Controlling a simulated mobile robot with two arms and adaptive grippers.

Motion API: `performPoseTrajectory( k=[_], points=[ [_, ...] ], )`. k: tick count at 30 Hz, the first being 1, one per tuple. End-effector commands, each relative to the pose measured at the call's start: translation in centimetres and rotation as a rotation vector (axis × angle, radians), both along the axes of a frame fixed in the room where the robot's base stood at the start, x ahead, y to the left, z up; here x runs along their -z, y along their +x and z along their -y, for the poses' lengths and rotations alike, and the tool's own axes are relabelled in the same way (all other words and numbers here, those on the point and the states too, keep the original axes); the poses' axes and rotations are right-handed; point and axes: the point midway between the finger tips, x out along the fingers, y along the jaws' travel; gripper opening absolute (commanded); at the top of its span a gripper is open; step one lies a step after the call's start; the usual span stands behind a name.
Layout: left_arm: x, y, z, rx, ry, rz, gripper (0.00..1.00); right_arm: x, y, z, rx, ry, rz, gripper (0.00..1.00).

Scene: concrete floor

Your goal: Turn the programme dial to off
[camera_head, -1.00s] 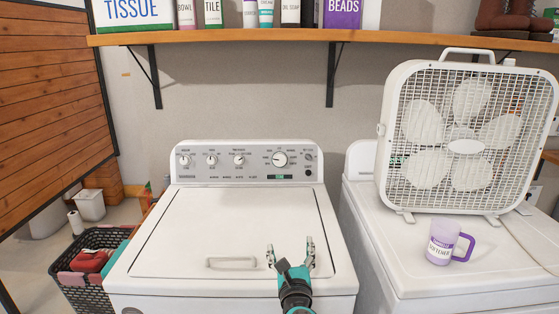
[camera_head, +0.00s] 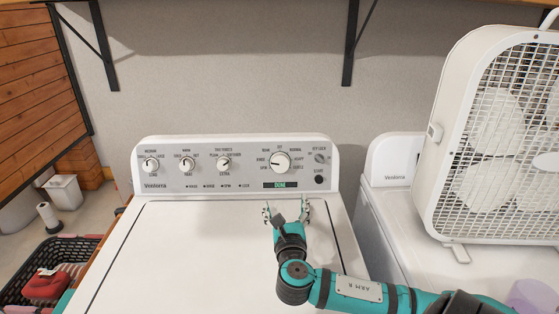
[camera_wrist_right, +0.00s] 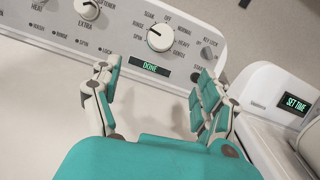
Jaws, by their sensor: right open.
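The programme dial (camera_head: 280,162) is the large white knob on the right part of the washer's control panel (camera_head: 240,183). Its dark pointer mark faces left; OFF is printed above it. It also shows in the right wrist view (camera_wrist_right: 160,38), beyond the fingers. A small display below the dial (camera_head: 281,184) reads DONE. My right gripper (camera_head: 287,212) is open and empty, just in front of and below the dial, apart from it. In the right wrist view its two fingers (camera_wrist_right: 152,95) are spread wide. My left gripper is not in view.
A key lock knob (camera_head: 320,157) and a dark start button (camera_head: 319,180) are right of the dial. A box fan (camera_head: 500,130) stands on the machine to the right. The washer lid (camera_head: 200,250) is clear.

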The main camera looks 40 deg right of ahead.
Motion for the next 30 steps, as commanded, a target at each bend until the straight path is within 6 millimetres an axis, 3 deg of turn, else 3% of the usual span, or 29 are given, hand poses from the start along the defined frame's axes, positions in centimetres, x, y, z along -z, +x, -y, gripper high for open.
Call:
performPoseTrajectory(
  k=[3,9,21,30],
  points=[
    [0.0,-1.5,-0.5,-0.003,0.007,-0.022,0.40,0.0,0.6,0.4,0.000,-0.001,-0.001,0.77],
    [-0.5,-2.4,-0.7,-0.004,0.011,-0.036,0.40,-0.2,3.2,2.6,0.003,-0.002,0.001,0.77],
    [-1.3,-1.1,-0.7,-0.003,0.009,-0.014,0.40,-0.1,10.0,8.0,0.004,0.000,0.002,0.77],
    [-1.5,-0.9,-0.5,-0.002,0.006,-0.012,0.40,0.0,13.1,10.5,0.001,0.000,0.000,0.77]
  ],
)
